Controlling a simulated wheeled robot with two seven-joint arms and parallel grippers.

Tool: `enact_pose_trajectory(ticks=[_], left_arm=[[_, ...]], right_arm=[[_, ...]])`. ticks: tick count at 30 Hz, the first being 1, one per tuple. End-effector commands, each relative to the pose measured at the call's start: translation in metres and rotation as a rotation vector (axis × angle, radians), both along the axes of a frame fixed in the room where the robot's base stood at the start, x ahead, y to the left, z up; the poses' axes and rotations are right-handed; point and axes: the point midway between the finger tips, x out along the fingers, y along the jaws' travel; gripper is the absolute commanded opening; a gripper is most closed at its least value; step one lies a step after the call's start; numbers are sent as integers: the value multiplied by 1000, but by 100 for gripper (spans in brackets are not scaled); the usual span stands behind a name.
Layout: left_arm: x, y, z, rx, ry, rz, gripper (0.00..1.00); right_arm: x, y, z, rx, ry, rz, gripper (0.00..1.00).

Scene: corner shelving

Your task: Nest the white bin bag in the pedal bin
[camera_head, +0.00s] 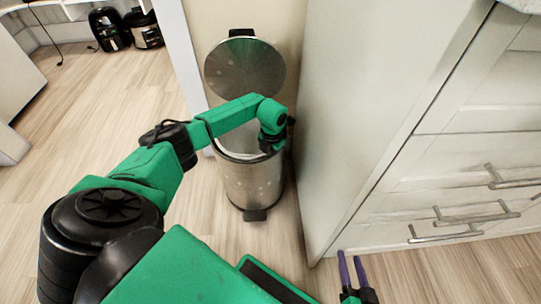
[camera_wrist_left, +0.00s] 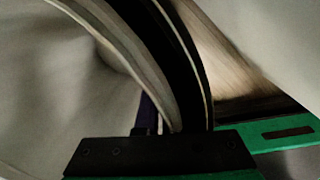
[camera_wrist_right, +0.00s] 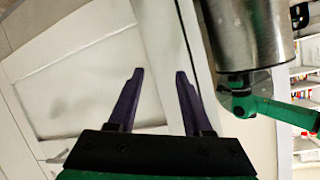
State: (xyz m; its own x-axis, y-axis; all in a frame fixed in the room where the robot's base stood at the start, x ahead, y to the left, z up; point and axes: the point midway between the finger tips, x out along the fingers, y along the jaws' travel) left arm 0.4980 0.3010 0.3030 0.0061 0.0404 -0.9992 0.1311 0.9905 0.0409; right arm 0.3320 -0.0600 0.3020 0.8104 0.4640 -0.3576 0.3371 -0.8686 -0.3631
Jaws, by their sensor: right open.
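The steel pedal bin (camera_head: 254,187) stands upright on the floor with its round lid (camera_head: 243,68) raised. The white bin bag (camera_head: 239,138) shows as a pale lining inside the mouth; it also fills the left of the left wrist view (camera_wrist_left: 55,90). My left arm reaches over the bin, its hand down at the right of the rim. In the left wrist view one purple finger of my left gripper (camera_wrist_left: 165,118) shows beside the dark rim (camera_wrist_left: 165,50); the other is hidden. My right gripper (camera_head: 351,256) is open and empty, low beside the cabinet and apart from the bin.
A pale cabinet (camera_head: 350,110) with drawer handles (camera_head: 476,217) stands close on the bin's right. A wall is behind the bin. Two black appliances (camera_head: 108,29) stand at the far left. The wooden floor (camera_head: 65,125) left of the bin is clear.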

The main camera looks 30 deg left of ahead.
Motion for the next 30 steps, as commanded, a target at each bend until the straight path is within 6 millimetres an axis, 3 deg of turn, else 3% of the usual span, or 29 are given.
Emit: enact_pose_trajectory(ticks=[3, 14, 17, 18, 26, 30], left_arm=[[0, 0, -10, 0, -1, 0, 0], [-1, 0, -14, 2, 3, -2, 0], [-2, 0, -15, 3, 5, -2, 35], [-2, 0, -15, 3, 5, -3, 39], [-3, 0, -11, 4, 8, -4, 39], [-2, -1, 20, 4, 4, -5, 39]], right_arm=[[0, 0, -9, 5, -8, -7, 50], [0, 0, -11, 9, -13, -11, 50], [0, 0, -11, 9, -13, -11, 50], [0, 0, -11, 9, -13, -11, 50], [0, 0, -8, 8, -10, -9, 50], [0, 0, 11, -3, 4, 4, 50]])
